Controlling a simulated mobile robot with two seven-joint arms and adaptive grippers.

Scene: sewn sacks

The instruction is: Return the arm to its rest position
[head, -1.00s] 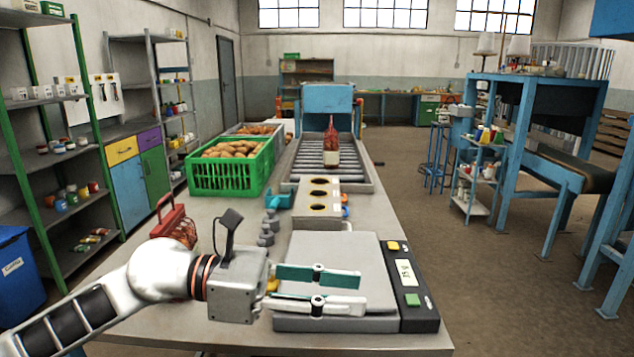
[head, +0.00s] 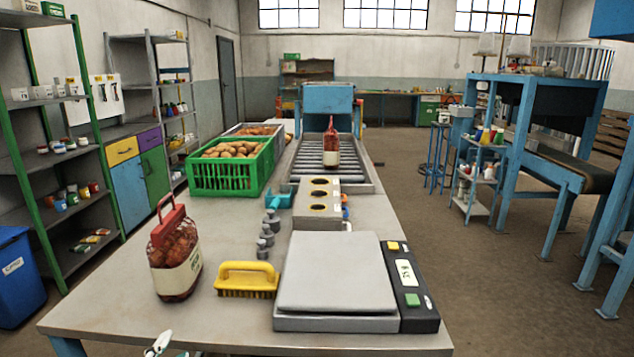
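Only the tip of my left gripper (head: 164,348) shows, at the bottom edge of the head view, in front of the table's near edge. The rest of it and its arm are out of the frame, and I cannot tell how far apart its fingers are. My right gripper is not in view. A red net sack (head: 176,262) with a white label and red handle stands on the near left of the table (head: 110,308), apart from the gripper.
A yellow brush (head: 247,280) lies between the sack and the scale (head: 337,275). Grey weights (head: 266,240) stand behind the brush. A green crate (head: 232,176) of potatoes is farther back. Another red sack (head: 331,146) stands on the roller conveyor (head: 308,152).

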